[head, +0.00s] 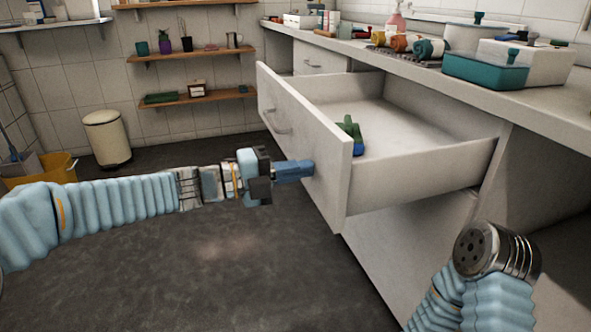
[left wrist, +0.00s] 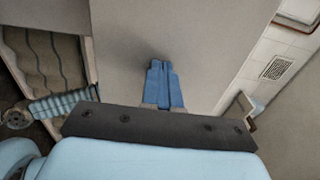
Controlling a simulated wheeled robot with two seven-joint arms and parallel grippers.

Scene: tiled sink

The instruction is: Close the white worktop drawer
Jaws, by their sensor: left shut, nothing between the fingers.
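The white worktop drawer (head: 420,182) stands pulled out from under the counter, its front panel (head: 325,195) facing left in the head view. A handle (head: 277,122) is on that front panel. A green and blue item (head: 350,138) lies inside the drawer, just behind the front. My left gripper (head: 308,168) is shut and empty, its blue fingertips at the drawer front, to the right of the handle. In the left wrist view the shut fingers (left wrist: 165,85) point at the pale panel; contact cannot be told for sure. My right gripper is not in view.
The counter (head: 455,85) above carries a teal box (head: 485,71), white containers and bottles. My right arm (head: 480,285) shows at the lower right, beside the lower cabinet (head: 410,245). A bin (head: 107,138) and yellow bucket (head: 55,168) stand at the left. The dark floor (head: 230,250) is clear.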

